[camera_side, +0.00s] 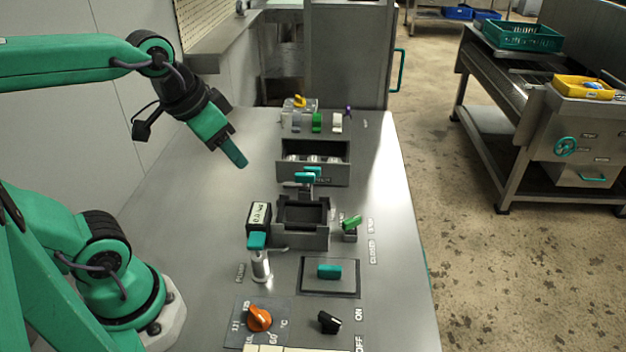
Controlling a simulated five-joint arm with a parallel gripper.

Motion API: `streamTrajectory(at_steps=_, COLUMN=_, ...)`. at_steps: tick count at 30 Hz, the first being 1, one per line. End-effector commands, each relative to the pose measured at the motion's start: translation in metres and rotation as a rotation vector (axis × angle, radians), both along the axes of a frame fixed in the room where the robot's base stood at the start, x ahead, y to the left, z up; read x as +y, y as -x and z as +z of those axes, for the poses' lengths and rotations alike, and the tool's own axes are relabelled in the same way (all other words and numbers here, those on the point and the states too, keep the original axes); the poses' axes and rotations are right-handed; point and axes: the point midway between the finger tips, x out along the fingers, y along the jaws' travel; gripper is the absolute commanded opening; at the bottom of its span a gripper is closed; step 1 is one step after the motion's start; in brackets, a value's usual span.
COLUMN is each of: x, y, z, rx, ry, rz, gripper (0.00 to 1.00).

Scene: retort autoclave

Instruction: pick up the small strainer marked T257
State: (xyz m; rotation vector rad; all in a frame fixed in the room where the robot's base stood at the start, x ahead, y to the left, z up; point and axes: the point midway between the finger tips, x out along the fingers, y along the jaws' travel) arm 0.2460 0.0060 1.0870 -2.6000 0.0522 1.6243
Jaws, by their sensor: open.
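I cannot make out the mark T257 on anything, and I cannot tell which item is the small strainer. A dark open box (343,173) on the steel worktop holds several small pale round items (313,158), partly hidden by its front wall. My gripper (236,155) is open and empty. It hangs in the air above the worktop, left of the box and apart from everything. Its jaws point down and to the right, and only one teal finger shows clearly.
Small coloured items (317,122) stand at the back. The worktop (190,215) is clear at left.

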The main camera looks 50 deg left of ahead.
Motion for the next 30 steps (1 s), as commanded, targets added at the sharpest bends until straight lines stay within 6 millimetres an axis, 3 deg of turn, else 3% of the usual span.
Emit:
streamTrajectory(at_steps=15, x=0.034, y=-0.091, z=0.003, rx=0.147, ry=-0.132, rz=-0.259, gripper=0.46)
streamTrajectory(at_steps=23, x=0.059, y=-0.138, z=-0.013, rx=0.22, ry=-0.177, rz=-0.403, gripper=0.46)
streamTrajectory(at_steps=30, x=0.085, y=-0.179, z=-0.039, rx=0.284, ry=-0.204, rz=-0.539, gripper=0.46)
